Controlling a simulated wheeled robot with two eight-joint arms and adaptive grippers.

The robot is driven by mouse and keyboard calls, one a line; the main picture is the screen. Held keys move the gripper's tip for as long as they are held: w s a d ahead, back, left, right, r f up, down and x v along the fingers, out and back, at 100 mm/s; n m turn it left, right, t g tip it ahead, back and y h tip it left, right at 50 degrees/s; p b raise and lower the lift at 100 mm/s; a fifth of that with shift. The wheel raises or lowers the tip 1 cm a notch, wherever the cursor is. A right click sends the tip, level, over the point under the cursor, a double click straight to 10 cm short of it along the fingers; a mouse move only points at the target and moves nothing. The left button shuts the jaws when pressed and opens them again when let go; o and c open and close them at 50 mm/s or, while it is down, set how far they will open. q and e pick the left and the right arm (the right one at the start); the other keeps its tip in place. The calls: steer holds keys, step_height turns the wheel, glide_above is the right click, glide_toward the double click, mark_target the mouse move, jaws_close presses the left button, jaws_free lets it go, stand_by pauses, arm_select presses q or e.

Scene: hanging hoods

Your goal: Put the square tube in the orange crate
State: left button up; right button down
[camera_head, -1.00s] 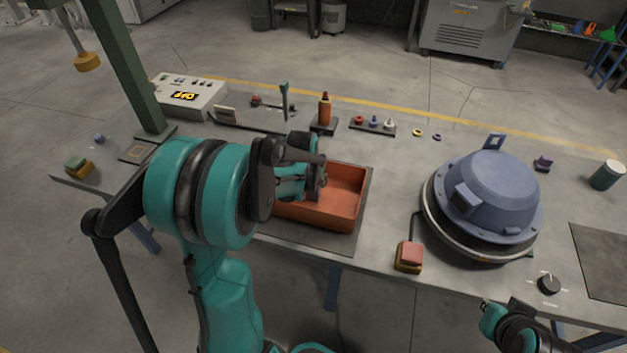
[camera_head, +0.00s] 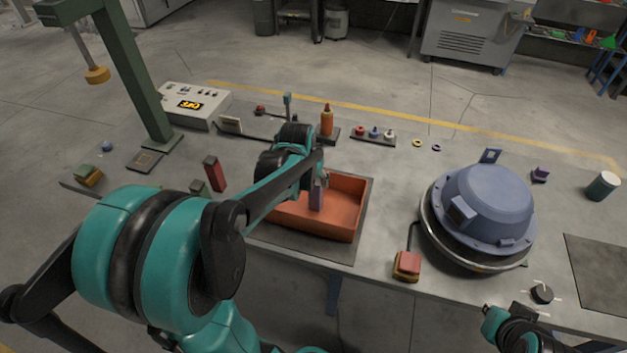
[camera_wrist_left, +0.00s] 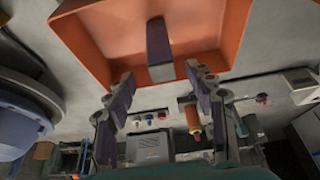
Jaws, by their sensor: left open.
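The orange crate (camera_head: 345,222) sits on the table in front of me in the head view; it also fills the top of the left wrist view (camera_wrist_left: 85,45). A grey-purple square tube (camera_wrist_left: 160,50) is in the crate in the left wrist view, its pale end towards the camera. In the head view it shows as a narrow upright block (camera_head: 316,195). My left gripper (camera_wrist_left: 162,90) is open, its fingers apart on either side of the tube's near end, with no visible contact. At the lower right, part of my right arm shows; its jaws cannot be made out.
A red block (camera_head: 215,173) stands left of the crate. A blue domed hood (camera_head: 487,200) stands to the right, with a red-topped button box (camera_head: 407,265) before it. An orange bottle (camera_head: 327,121) and a tray of small parts (camera_head: 373,136) lie behind the crate. A green post (camera_head: 135,75) rises at left.

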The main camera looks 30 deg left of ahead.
arm_select(q)
steer(key=s+d+r+m+t+h, duration=0.1)
steer(key=s+d+r, duration=0.4)
steer(key=s+d, duration=0.9)
steer(key=shift+s+d+m+t, duration=0.25)
steer(key=shift+s+m+t, duration=0.2)
steer(key=shift+m+t, duration=0.45)
steer(key=shift+f, duration=0.2)
